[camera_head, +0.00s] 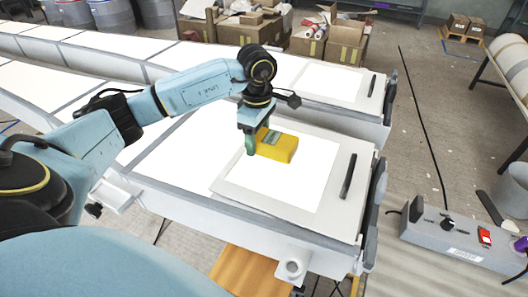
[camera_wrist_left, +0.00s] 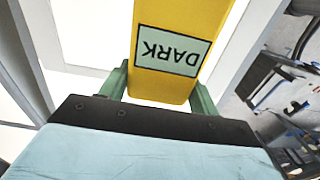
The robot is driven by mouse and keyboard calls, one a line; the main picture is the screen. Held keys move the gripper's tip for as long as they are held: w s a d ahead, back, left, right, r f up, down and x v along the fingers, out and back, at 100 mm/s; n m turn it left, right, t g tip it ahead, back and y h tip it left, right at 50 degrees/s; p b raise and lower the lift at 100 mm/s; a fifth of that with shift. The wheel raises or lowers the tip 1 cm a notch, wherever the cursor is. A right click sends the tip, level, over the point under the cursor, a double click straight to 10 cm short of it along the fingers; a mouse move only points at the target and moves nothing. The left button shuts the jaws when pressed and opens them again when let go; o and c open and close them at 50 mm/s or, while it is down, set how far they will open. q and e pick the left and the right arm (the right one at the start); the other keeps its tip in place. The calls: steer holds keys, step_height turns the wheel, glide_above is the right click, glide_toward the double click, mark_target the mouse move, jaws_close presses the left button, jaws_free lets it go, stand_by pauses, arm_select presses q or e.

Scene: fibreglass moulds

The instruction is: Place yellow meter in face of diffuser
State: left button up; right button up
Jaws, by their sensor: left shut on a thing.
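The yellow meter (camera_head: 277,145) is held in my left gripper (camera_head: 258,140), above or on the bright white diffuser face (camera_head: 275,182). I cannot tell whether it touches the face. In the left wrist view the meter (camera_wrist_left: 183,18) lies between the green fingers, and its label reads "DARK", upside down. My left gripper (camera_wrist_left: 157,85) is shut on it. The diffuser has a pale frame with a dark handle (camera_head: 348,176) on its right side. My right gripper is not in view.
A grey control box (camera_head: 455,240) with a knob and a red switch stands at the lower right. A second lit panel row (camera_head: 330,82) runs behind. Cardboard boxes (camera_head: 335,40) stand at the back. A black cable (camera_head: 425,115) crosses the floor.

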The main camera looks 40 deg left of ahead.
mark_target(258, 160)
arm_select(q)
steer(key=shift+f, duration=2.4)
steer(key=shift+f, duration=0.1)
steer(key=o, duration=1.1)
steer(key=shift+c, duration=0.2)
step_height(258, 160, up, 12)
steer(key=shift+r, duration=0.15)
